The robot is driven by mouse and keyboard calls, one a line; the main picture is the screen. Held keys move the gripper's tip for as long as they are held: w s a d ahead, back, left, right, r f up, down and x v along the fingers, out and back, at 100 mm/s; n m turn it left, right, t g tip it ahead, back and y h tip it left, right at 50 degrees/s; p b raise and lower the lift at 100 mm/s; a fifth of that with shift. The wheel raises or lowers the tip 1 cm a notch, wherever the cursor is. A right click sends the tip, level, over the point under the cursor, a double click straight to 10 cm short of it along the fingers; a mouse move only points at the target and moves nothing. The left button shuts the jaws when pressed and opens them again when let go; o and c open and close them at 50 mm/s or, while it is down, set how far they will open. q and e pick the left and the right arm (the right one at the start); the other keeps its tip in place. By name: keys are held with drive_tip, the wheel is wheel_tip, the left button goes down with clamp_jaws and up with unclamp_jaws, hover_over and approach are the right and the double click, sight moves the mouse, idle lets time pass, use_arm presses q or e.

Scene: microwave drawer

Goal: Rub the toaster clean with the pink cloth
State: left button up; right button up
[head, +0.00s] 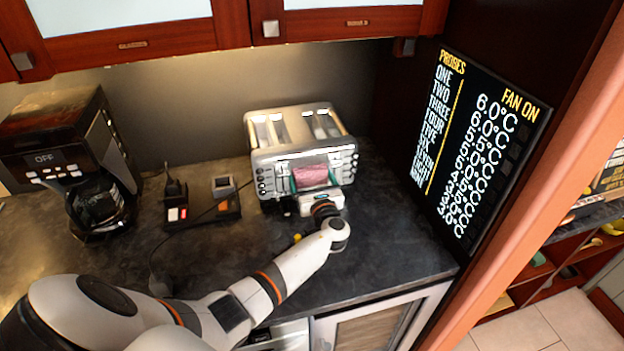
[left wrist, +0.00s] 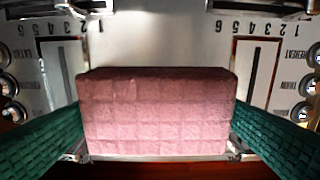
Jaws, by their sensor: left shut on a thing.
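The silver toaster (head: 300,150) stands on the dark counter against the back wall, with slots on top and knobs at both sides of its front. My left gripper (head: 313,178) is at the toaster's front face, shut on the pink cloth (head: 311,175). In the left wrist view the pink cloth (left wrist: 157,115) is a thick quilted block between two green finger pads. The toaster's front panel (left wrist: 155,40), with numbers and knobs, is right behind it. I cannot tell for sure whether the cloth touches the panel. My right gripper does not show.
A coffee maker (head: 70,150) stands at the left of the counter. A small black tray (head: 202,212) with small items sits between it and the toaster. Wall cabinets (head: 135,42) hang above. A display board (head: 480,145) is on the right wall. The counter (head: 395,235) right of my arm is clear.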

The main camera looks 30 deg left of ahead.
use_arm(q)
drive_tip(key=shift+f, duration=0.4)
drive_tip(key=shift+f+b, duration=0.85)
drive_tip(key=shift+f, duration=0.1)
drive_tip(key=shift+r, duration=0.1)
drive_tip(key=shift+r+p, duration=0.45)
drive_tip(key=shift+r, duration=0.05)
drive_tip(key=shift+a, duration=0.1)
drive_tip(key=shift+r, duration=0.1)
